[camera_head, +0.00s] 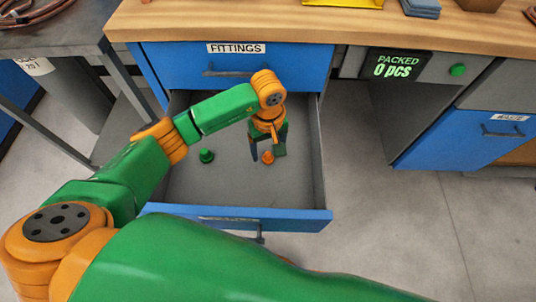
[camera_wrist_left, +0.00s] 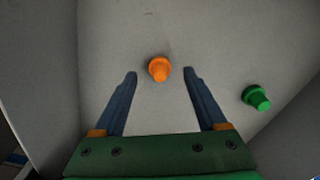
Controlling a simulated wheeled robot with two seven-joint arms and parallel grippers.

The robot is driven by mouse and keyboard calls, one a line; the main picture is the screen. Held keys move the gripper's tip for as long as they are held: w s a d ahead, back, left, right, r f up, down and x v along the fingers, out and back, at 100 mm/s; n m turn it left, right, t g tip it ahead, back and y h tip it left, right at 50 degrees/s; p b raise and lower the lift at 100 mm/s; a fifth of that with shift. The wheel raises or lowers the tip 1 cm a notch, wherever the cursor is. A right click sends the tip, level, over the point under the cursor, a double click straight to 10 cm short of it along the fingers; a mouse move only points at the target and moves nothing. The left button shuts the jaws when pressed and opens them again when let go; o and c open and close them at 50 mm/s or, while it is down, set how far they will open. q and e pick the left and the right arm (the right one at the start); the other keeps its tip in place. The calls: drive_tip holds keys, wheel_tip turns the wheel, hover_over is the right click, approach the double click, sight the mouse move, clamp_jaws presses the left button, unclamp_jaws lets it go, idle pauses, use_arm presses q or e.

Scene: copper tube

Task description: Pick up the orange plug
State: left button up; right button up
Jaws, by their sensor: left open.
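The orange plug (camera_head: 268,157) stands on the grey floor of an open drawer. In the left wrist view the orange plug (camera_wrist_left: 159,68) lies just ahead of the fingertips, near the middle between them and apart from both. My left gripper (camera_head: 268,152) is open and empty, reaching down into the drawer over the plug. Its two fingers also show in the left wrist view (camera_wrist_left: 160,74). My right gripper is not in view.
The open drawer (camera_head: 325,160) has grey side walls and a blue front, below a closed blue drawer labelled FITTINGS (camera_head: 235,62). A wooden workbench (camera_head: 300,22) is above. A panel reads PACKED 0 pcs (camera_head: 395,66), beside a green button (camera_head: 457,69).

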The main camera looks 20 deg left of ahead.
use_arm(q)
wheel_tip(320, 180, down, 2)
drive_tip(key=shift+f, duration=0.15)
clamp_jaws()
idle(0.3)
